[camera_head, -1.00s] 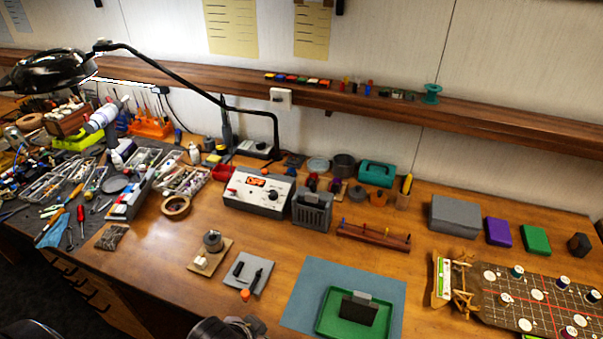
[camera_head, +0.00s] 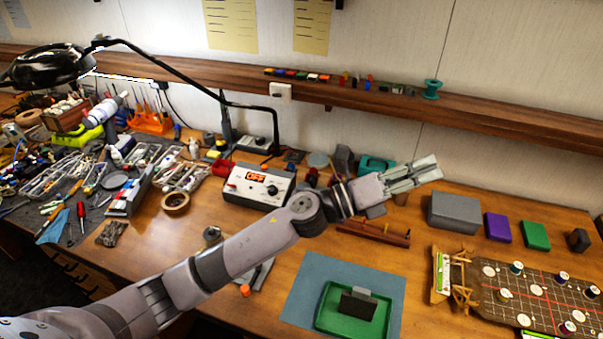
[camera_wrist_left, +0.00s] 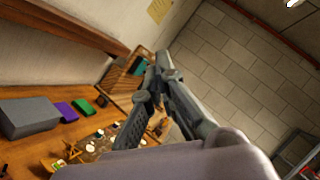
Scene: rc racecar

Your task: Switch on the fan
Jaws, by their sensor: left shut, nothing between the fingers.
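My left arm reaches across the bench from the lower left. Its gripper (camera_head: 436,167) is shut and empty, held above the bench and pointing right toward the back wall. In the left wrist view the fingers (camera_wrist_left: 159,62) come together at their tips. A white control box (camera_head: 258,185) has an orange display that seems to read OFF, a red button and a dark knob. It stands left of the gripper, and my arm passes in front of its right side. The grey slatted unit beside it, which may be the fan, is hidden behind my arm. My right gripper is not in view.
A wooden shelf (camera_head: 480,117) with a white switch box (camera_head: 281,92) runs along the wall. A grey box (camera_head: 453,212), a purple box (camera_head: 498,228) and a green box (camera_head: 535,235) stand at right. A green tray (camera_head: 328,316) lies in front on a blue mat (camera_head: 303,291).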

